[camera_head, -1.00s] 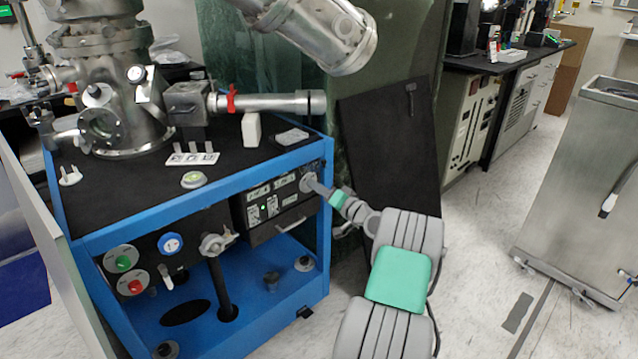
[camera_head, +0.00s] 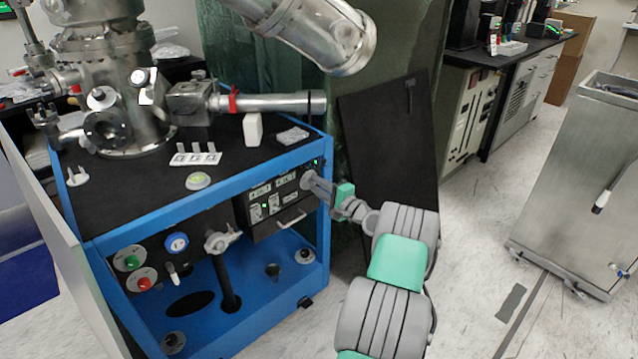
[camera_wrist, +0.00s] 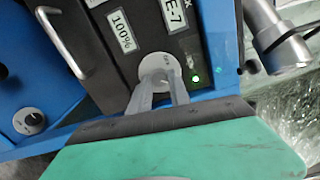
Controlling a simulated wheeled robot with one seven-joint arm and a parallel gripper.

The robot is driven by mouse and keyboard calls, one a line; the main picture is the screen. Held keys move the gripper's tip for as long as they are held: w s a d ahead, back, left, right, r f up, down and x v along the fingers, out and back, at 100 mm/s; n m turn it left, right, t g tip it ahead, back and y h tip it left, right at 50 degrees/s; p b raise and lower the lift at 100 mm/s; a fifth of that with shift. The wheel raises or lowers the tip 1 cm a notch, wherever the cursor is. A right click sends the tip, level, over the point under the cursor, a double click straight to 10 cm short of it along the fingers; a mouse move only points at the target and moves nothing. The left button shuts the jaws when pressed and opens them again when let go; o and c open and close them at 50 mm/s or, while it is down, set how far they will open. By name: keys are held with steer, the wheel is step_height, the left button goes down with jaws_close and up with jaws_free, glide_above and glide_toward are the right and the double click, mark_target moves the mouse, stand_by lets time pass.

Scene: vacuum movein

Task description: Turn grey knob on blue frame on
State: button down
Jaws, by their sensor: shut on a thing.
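The blue frame (camera_head: 218,179) is a cart with a black top at the left in the head view. A black control panel (camera_head: 262,222) sits in its right front. The grey knob (camera_wrist: 155,66) is a round light dial at the panel's edge in the wrist view, partly hidden by my fingers. My gripper (camera_head: 309,181) reaches it from the right in the head view. In the wrist view, my gripper (camera_wrist: 158,85) has both fingers closed on the knob's sides. A small green light (camera_wrist: 195,79) glows on the panel beside the knob.
Green button (camera_head: 131,263), red button (camera_head: 144,284) and a lever valve (camera_head: 221,241) sit on the frame's left front. A panel handle (camera_head: 291,222) sticks out below the knob. A dark board (camera_head: 385,150) leans behind my arm. Floor at right is open up to a metal cart (camera_head: 575,190).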

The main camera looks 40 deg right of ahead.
steer(key=shift+f+m, duration=0.1)
steer(key=shift+m, duration=0.4)
steer(key=c, duration=1.5)
jaws_free()
steer(key=shift+s, duration=0.1)
steer(key=o, duration=0.3)
steer(key=s+p, duration=0.1)
steer(key=s, duration=0.6)
steer(key=shift+s+p, duration=0.35)
steer(key=shift+d, duration=0.1)
